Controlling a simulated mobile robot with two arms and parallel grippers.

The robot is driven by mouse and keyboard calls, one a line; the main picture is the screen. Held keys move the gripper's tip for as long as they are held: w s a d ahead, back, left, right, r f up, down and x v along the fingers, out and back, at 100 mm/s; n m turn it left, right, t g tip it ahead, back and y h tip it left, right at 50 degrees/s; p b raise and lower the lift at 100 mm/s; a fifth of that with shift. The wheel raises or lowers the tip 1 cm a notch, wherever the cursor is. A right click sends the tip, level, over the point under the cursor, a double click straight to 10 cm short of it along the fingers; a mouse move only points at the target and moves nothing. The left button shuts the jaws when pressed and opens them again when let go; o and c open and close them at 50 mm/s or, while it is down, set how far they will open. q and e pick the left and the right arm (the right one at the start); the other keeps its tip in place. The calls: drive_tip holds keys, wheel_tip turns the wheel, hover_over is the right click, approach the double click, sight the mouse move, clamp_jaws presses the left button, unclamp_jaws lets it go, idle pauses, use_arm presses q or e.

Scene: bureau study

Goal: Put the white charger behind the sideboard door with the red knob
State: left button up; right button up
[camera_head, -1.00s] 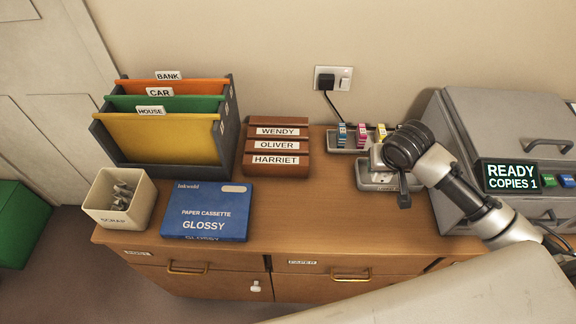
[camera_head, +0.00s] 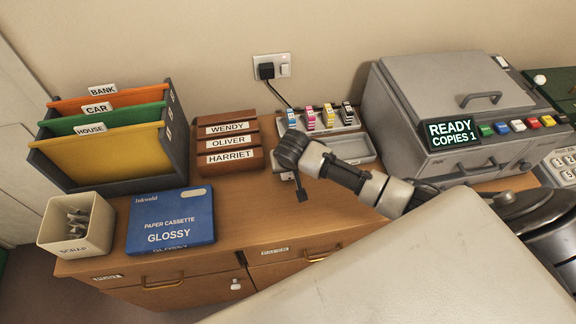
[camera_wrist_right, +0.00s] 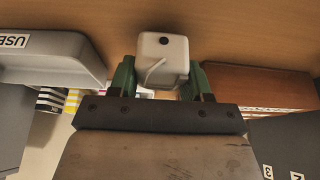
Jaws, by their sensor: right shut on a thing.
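The white charger (camera_wrist_right: 162,58) is a small rounded block with a dark dot and a short white cable. It sits between the green fingers of my right gripper (camera_wrist_right: 160,82), which is shut on it. In the head view my right gripper (camera_head: 300,188) is above the sideboard top, in front of the grey tray, and mostly hides the charger. The wooden sideboard (camera_head: 255,222) has labelled fronts with brass handles and a small white fitting (camera_head: 236,285). No red knob shows. My left gripper is not in view.
On the sideboard stand a folder rack (camera_head: 95,145), a scrap bin (camera_head: 75,225), a blue paper cassette box (camera_head: 172,218), a brown name-labelled block (camera_head: 228,143), a grey tray (camera_head: 350,150) with ink cartridges and a grey copier (camera_head: 450,110). A wall socket (camera_head: 272,68) has a black plug.

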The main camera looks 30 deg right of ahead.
drive_tip(key=shift+f, duration=0.45)
drive_tip(key=shift+f, duration=0.1)
drive_tip(key=o, duration=0.9)
drive_tip(key=shift+o, duration=0.2)
